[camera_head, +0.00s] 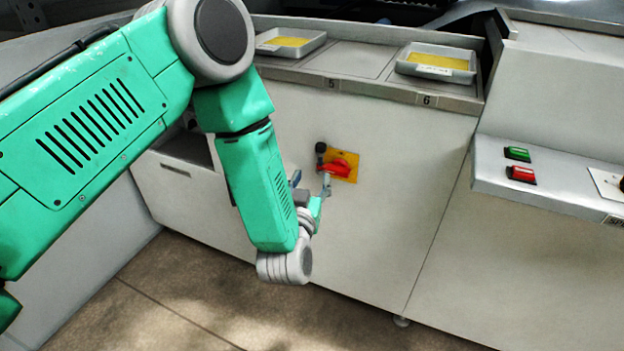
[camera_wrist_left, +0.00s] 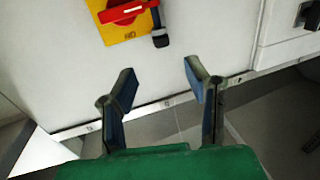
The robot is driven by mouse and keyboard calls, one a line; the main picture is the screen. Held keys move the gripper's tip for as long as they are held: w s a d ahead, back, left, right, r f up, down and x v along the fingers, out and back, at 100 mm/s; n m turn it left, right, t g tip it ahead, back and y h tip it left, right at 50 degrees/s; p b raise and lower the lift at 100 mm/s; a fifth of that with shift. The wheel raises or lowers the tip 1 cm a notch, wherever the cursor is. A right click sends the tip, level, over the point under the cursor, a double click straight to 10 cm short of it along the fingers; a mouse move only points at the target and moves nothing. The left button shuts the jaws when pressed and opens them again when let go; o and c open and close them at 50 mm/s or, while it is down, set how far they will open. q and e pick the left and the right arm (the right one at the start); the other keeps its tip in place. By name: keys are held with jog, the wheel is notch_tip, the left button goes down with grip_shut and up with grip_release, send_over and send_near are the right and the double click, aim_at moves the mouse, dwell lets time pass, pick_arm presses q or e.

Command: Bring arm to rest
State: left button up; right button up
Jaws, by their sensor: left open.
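My left arm (camera_head: 262,190) comes in from the left in the head view and hangs down in front of the white cabinet. My left gripper (camera_head: 322,186) is near the cabinet's front, close to the red rotary switch handle (camera_head: 336,169) on its yellow plate (camera_head: 351,161). In the left wrist view the left gripper (camera_wrist_left: 158,76) is open with nothing between its fingers. The red handle (camera_wrist_left: 128,11) and yellow plate (camera_wrist_left: 122,33) show beyond and above the fingertips, apart from them in that picture. My right gripper is not in view.
The cabinet front (camera_head: 400,190) stands close ahead. Two trays with yellow contents, left (camera_head: 264,47) and right (camera_head: 402,68), sit on top. A ledge at right carries a green button (camera_head: 517,154) and a red button (camera_head: 521,174). Open floor (camera_head: 270,315) lies below.

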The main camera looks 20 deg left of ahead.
pick_arm(q)
jog(key=s+a+f+m+g+h+p, duration=0.1)
jog(key=s+f+m+g+h+p, duration=0.15)
jog(key=s+f+g, duration=0.85)
jog(key=s+a+f+g, duration=0.2)
jog(key=s+f+g, duration=0.1)
jog(key=s, duration=0.9)
jog(key=s+a+f+g, duration=0.3)
jog(key=s+f, duration=0.1)
jog(key=s, duration=0.9)
jog(key=shift+a+h, duration=0.2)
jog(key=shift+h, duration=0.25)
